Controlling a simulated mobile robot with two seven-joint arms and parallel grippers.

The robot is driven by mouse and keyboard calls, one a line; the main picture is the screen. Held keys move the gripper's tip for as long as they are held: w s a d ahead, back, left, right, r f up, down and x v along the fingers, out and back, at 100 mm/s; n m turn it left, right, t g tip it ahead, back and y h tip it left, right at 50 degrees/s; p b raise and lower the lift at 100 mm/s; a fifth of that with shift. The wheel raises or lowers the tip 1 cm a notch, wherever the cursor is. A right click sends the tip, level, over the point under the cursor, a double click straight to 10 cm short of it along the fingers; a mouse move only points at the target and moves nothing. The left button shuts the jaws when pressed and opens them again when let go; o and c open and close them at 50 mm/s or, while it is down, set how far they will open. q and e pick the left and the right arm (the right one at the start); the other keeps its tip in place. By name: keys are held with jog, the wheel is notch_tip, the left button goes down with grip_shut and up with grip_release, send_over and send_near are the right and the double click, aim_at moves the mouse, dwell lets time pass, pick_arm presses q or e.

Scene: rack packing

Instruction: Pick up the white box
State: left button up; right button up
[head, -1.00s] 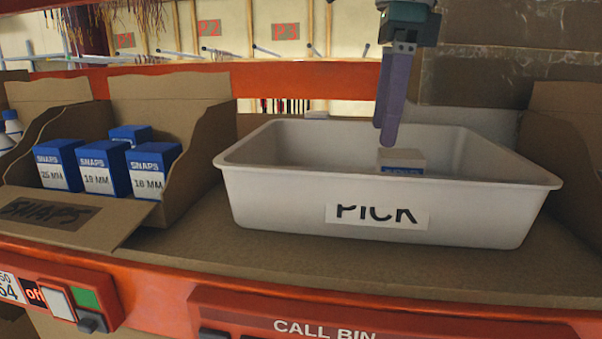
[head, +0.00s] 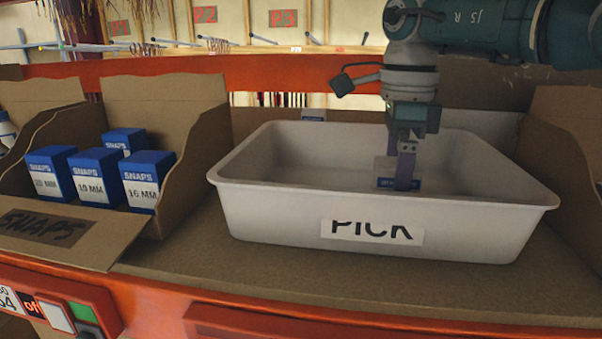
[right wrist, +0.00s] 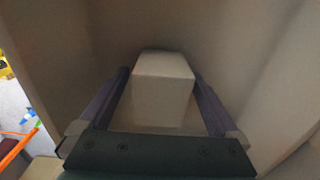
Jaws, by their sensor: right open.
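The white box (head: 383,168) stands inside the grey bin labelled PICK (head: 270,212), right of its middle. A blue band shows on the box's lower part. My right gripper (head: 404,183) reaches down into the bin, and one finger hides part of the box in the head view. In the right wrist view the white box (right wrist: 163,88) lies between the two fingers of my right gripper (right wrist: 162,92). The fingers are open, one on each side, and small gaps seem to show beside the box. My left gripper is not in view.
A cardboard carton (head: 195,160) with several blue and white SNAPS boxes (head: 97,178) stands left of the bin. Another cardboard carton (head: 562,150) is close on the right. An orange shelf beam (head: 290,76) crosses behind. The bin's left part is empty.

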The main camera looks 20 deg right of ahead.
grip_shut()
dwell(0.8)
